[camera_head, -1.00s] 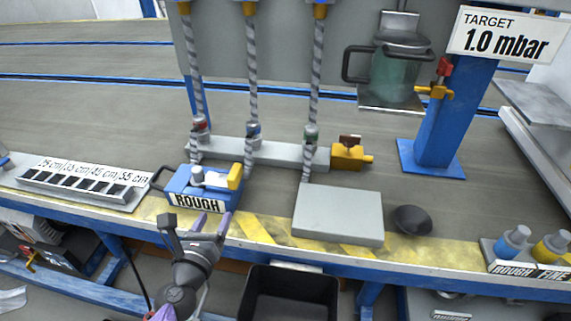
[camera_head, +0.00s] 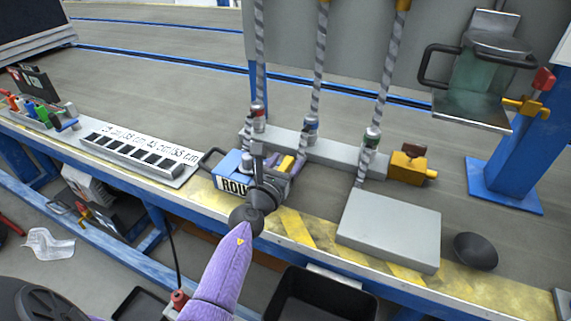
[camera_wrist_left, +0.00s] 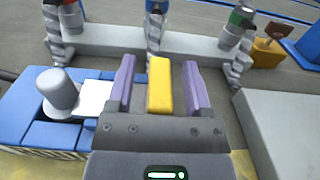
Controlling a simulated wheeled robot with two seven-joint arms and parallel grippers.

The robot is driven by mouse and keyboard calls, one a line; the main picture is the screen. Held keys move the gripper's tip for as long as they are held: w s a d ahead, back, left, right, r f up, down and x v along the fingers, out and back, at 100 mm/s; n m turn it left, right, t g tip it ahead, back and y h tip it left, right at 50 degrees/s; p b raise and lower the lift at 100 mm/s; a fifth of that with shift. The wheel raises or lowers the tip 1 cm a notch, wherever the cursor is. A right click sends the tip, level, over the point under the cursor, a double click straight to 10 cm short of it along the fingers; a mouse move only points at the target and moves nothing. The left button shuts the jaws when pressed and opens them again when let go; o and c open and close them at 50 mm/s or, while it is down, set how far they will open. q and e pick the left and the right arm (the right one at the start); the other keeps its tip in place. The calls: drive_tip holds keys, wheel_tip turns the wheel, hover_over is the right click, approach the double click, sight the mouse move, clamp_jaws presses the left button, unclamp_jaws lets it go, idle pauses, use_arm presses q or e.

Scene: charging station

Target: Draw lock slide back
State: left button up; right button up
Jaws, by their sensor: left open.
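A blue box labelled ROUGH (camera_head: 231,183) sits on the bench edge and is partly hidden by my left gripper (camera_head: 284,165). A yellow slide piece (camera_wrist_left: 160,84) is on top of it, attached beside a white plate (camera_wrist_left: 93,97); in the head view the slide (camera_head: 286,164) is partly covered. In the left wrist view the open purple fingers stand on either side of the slide, with a small gap on each side. A grey knob (camera_wrist_left: 58,92) stands on the box to the left. My right gripper is not in view.
Behind the box runs a grey manifold (camera_head: 330,150) with several corrugated hoses rising from it. A yellow valve (camera_head: 408,170) is at its right end. A flat grey block (camera_head: 390,230) and dark bowl (camera_head: 476,251) lie to the right. A slotted length rack (camera_head: 135,155) is left.

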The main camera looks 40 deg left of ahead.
use_arm(q)
clamp_jaws()
idle(1.3)
